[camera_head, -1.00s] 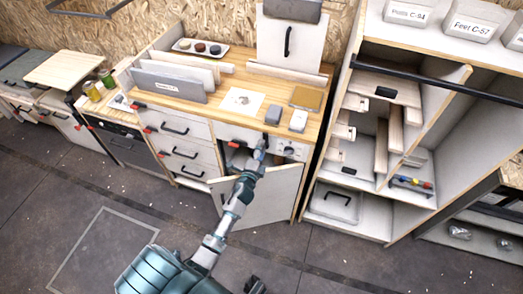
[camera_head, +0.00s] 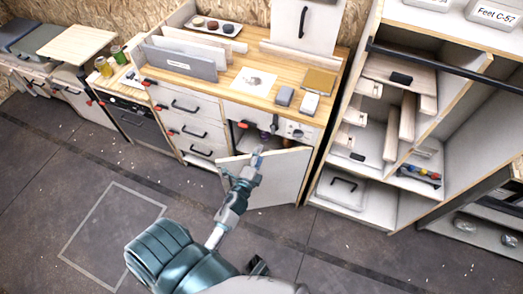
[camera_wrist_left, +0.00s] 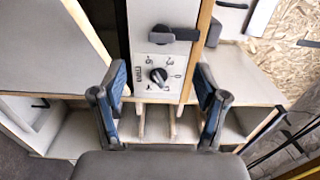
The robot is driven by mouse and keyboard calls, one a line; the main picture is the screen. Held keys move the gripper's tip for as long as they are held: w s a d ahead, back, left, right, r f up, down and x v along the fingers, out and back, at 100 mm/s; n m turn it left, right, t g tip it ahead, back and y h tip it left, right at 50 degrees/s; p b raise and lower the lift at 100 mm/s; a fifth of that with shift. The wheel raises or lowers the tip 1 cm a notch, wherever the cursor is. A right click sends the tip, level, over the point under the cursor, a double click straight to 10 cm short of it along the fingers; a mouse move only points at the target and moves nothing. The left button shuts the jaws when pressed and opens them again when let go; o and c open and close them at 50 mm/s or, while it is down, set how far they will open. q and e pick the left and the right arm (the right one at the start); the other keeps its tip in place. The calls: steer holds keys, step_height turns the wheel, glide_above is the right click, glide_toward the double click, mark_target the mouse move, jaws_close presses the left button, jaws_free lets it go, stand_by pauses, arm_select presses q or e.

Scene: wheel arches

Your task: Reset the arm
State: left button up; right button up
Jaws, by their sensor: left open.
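My left arm reaches up from the bottom of the head view, with its left gripper (camera_head: 257,158) in front of the open cabinet door (camera_head: 284,178). In the left wrist view the two fingers of the left gripper (camera_wrist_left: 160,95) are spread wide with nothing between them. Beyond them is a white panel (camera_head: 300,131) with a black dial (camera_wrist_left: 158,75), apart from the fingers. A dark handle-like part (camera_wrist_left: 172,36) sits above the dial. I cannot make out my right gripper.
The wooden worktop (camera_head: 225,88) carries a tray of small bowls (camera_head: 215,27), upright boards and small boxes. Drawers (camera_head: 185,128) are left of the open door. A tall shelf unit (camera_head: 365,210) stands to the right. The floor (camera_head: 75,175) at the left is clear.

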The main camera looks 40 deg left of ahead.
stand_by(0.4)
arm_select(q)
steer(key=s+d+f+n+g+h+p, duration=0.1)
steer(key=s+d+f+n+g, duration=0.2)
steer(key=f, duration=0.7)
steer(key=s+d+f+n+g+h+p, duration=0.1)
steer(key=s+f+n+g, duration=0.35)
steer(key=f, duration=0.55)
steer(key=s+d+f+n+g+h, duration=0.1)
steer(key=s+d+f+n+g, duration=0.1)
steer(key=s+d+f+g, duration=0.2)
steer(key=s+d+f+n+g+h+p, duration=0.1)
steer(key=s+d+f+n+g, duration=0.2)
steer(key=s+f, duration=0.8)
steer(key=s+d+g, duration=0.1)
steer(key=s, duration=0.6)
steer(key=shift+s+d+f+h, duration=0.2)
steer(key=shift+d+h, duration=0.05)
steer(key=shift+h, duration=0.05)
arm_select(e)
steer(key=s+f, duration=0.4)
steer(key=f, duration=0.3)
steer(key=shift+d+f, duration=0.3)
steer(key=shift+f, duration=0.05)
arm_select(q)
steer(key=shift+w, duration=0.1)
steer(key=shift+c, duration=0.2)
